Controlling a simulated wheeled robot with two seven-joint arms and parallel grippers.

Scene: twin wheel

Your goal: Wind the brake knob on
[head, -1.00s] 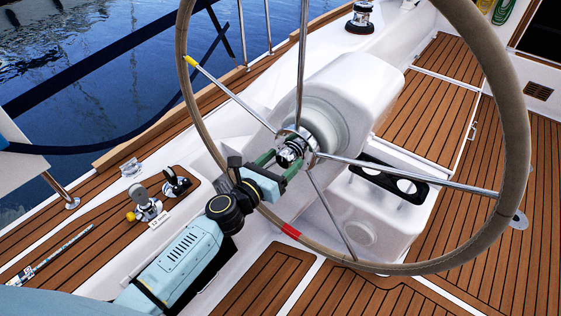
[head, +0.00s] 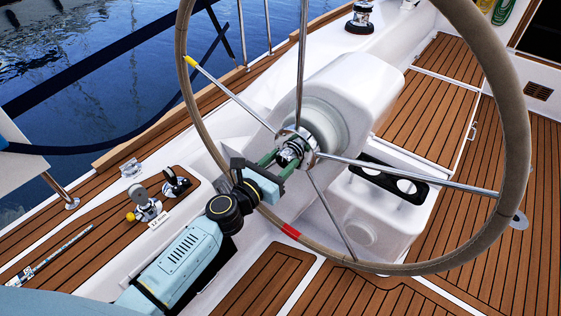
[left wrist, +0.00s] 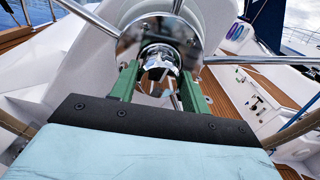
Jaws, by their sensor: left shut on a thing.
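The brake knob (head: 287,155) is a small shiny chrome knob at the hub of the large steering wheel (head: 513,130). My left gripper (head: 284,157) reaches in from the left with its green fingers on either side of the knob, shut on it. In the left wrist view the knob (left wrist: 158,62) sits between the two green fingers (left wrist: 158,80), in front of the round chrome hub (left wrist: 185,32). The fingers partly hide the knob in the head view. My right gripper is not in view.
Chrome spokes (head: 420,175) run from the hub to the rim, close around my left gripper. A white pedestal (head: 365,85) stands behind the wheel. Levers (head: 145,203) sit on the teak side deck at left. Teak floor (head: 520,260) lies open at right.

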